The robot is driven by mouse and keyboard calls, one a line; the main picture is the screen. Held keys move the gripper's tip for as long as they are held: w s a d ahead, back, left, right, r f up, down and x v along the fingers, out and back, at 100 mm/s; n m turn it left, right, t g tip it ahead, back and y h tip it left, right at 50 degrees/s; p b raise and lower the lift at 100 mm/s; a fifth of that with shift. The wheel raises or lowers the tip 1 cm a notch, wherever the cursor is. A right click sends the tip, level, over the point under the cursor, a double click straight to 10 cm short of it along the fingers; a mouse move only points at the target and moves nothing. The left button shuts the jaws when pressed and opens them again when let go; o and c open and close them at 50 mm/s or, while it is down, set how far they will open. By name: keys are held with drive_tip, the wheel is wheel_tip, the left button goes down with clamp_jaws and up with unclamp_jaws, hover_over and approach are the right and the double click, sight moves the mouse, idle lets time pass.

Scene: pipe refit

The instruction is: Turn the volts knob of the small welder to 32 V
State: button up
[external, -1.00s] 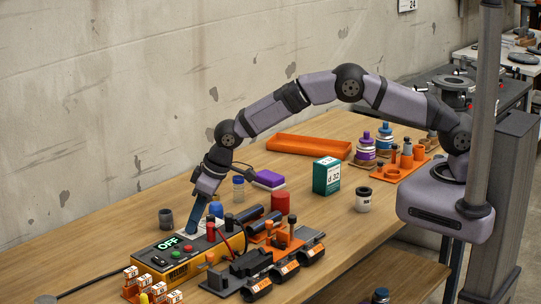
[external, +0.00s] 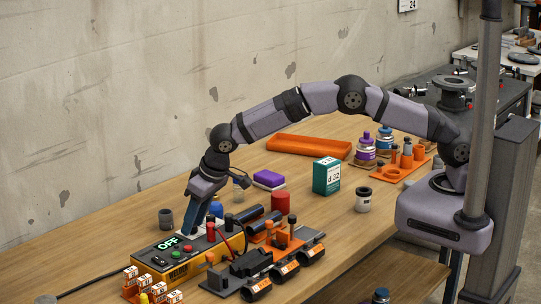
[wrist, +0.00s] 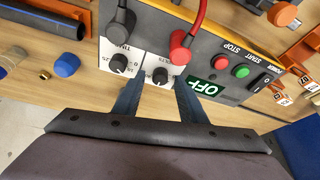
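The small welder (external: 178,271) is a yellow box with a dark top panel on the bench. Its green display (wrist: 205,87) reads OFF. In the wrist view, the volts knob (wrist: 160,75) is small and black on a white scale plate, and a similar time knob (wrist: 118,62) is to its left. My gripper (wrist: 160,82) is open, with one blue finger on either side of the volts knob in the picture. I cannot tell whether the fingers touch it. In the external view, my gripper (external: 186,234) points down at the panel and hides the knobs.
A red plug (wrist: 180,54) and a black plug (wrist: 120,27) with cables stand close beyond the knobs. Green (wrist: 242,71) and red (wrist: 222,61) buttons are to the right. A grey cup (external: 166,218) stands behind the welder. Black pipe clamps (external: 257,290) are in front.

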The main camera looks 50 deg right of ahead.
drive_tip(key=shift+r, duration=0.1)
drive_tip(key=b+v, duration=0.2)
drive_tip(key=v, duration=0.5)
idle(0.4)
drive_tip(key=shift+s+d, duration=0.1)
